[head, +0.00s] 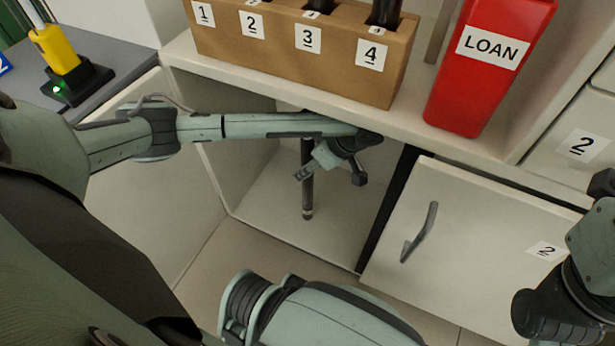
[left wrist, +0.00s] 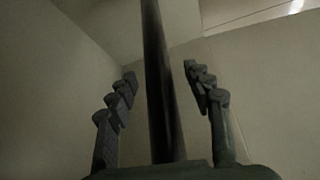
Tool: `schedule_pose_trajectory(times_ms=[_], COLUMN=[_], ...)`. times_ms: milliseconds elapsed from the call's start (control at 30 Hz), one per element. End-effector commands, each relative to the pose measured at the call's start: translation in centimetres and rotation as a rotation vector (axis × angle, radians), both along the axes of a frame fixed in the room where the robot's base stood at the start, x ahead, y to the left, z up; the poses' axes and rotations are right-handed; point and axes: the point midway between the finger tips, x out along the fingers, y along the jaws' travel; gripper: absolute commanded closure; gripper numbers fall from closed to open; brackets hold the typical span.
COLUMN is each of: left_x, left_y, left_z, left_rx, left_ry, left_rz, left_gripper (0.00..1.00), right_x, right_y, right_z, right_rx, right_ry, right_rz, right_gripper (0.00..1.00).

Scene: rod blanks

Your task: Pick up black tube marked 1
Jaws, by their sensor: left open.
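A dark tube (head: 307,195) stands about upright inside the open white cabinet (head: 262,205), below the counter. No mark shows on it. My left gripper (head: 330,172) is in the cabinet opening at the tube's upper part. In the left wrist view the tube (left wrist: 163,100) runs between the two spread fingers of my left gripper (left wrist: 158,76), with a gap to each side. The tube's upper end is hidden there by the frame edge. My right gripper is not clearly in view; part of my right arm shows at the right edge.
A brown block (head: 290,50) labelled 1 to 4 stands on the counter (head: 300,100), with dark tubes at 3 and 4. A red LOAN bin (head: 480,85) stands beside it. A cabinet door marked 2 (head: 470,250) is right of the opening. A yellow device (head: 56,50) is far left.

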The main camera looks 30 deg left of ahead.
Motion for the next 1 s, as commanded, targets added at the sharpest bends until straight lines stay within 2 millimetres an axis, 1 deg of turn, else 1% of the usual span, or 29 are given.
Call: schedule_pose_trajectory(times_ms=[167,567,600,1000], left_x=[0.12,0.12,0.12,0.19], left_y=[0.01,-0.03,-0.03,0.03], left_z=[0.1,0.08,0.08,0.28], left_rx=[0.0,-0.001,-0.001,0.0], left_ry=[-0.003,-0.003,-0.003,-0.003], left_rz=[0.001,0.001,0.001,0.002], left_gripper=[0.49,0.99,1.0,1.0], right_x=[0.01,-0.13,-0.13,-0.07], right_y=[0.05,-0.01,-0.01,0.01], right_z=[0.62,0.53,0.52,0.52], right_rx=[-0.007,-0.007,-0.007,-0.007], right_ry=[-0.019,-0.018,-0.018,-0.015], right_rz=[0.0,0.0,0.0,-0.001], right_gripper=[0.6,0.6,0.6,0.6])
